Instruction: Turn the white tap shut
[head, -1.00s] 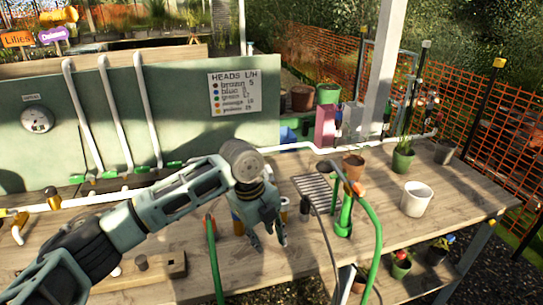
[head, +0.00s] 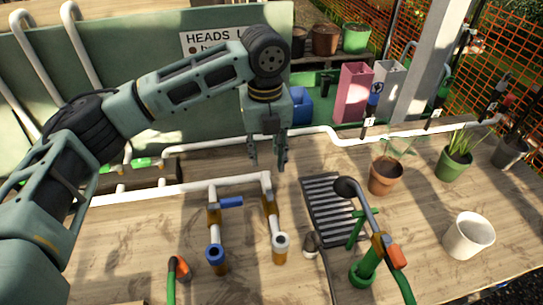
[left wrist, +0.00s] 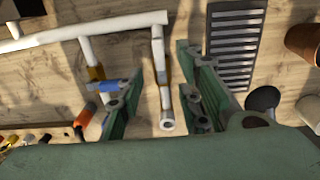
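The white tap (head: 273,214) is on the right-hand branch of a white pipe on the bench; this branch ends in a white-ringed outlet (head: 280,242). Its pale lever seems to lie along the branch, but blends with the pipe. Beside it, the blue tap lever (head: 231,202) lies across the left branch, which ends in a blue ring. My left gripper (head: 267,166) is open and empty, pointing down above and behind the white branch's top. In the left wrist view the white tap (left wrist: 163,92) shows between the parted fingers (left wrist: 157,48). My right gripper is out of view.
A dark drain grate (head: 328,210) lies right of the white branch. A green standpipe (head: 366,267) with a hose stands at front right. A terracotta pot (head: 385,176) and a white pot (head: 468,236) stand further right. An orange-ended hose (head: 179,268) is at front left.

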